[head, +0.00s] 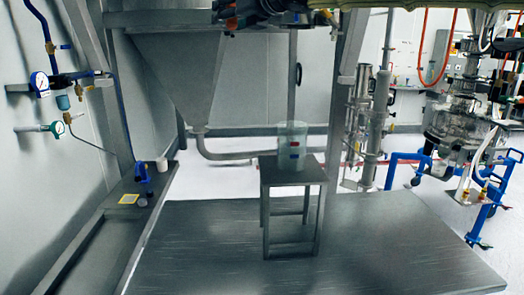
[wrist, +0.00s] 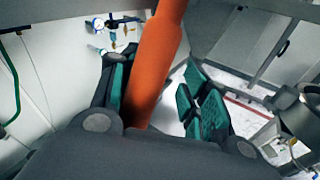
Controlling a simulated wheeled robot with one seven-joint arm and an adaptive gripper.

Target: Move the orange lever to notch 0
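The orange lever (wrist: 153,65) is a thick rod that runs from the top of the wrist view down between the fingers of my gripper (wrist: 155,72). The fingers have green pads and stand apart on either side of the rod. The rod lies close to the left finger; whether they touch I cannot tell. A pale gap shows between the rod and the right finger. In the head view, part of my arm shows at the top edge, and I cannot make out the lever there. No notch marks or numbers are readable.
A metal stand (head: 293,172) bears a translucent container (head: 291,148) on the steel platform (head: 380,240). A hopper (head: 180,70) hangs behind. Gauges (head: 40,84) and valves are on the left wall. A blue-framed cart (head: 400,158) stands at right. The platform around the stand is clear.

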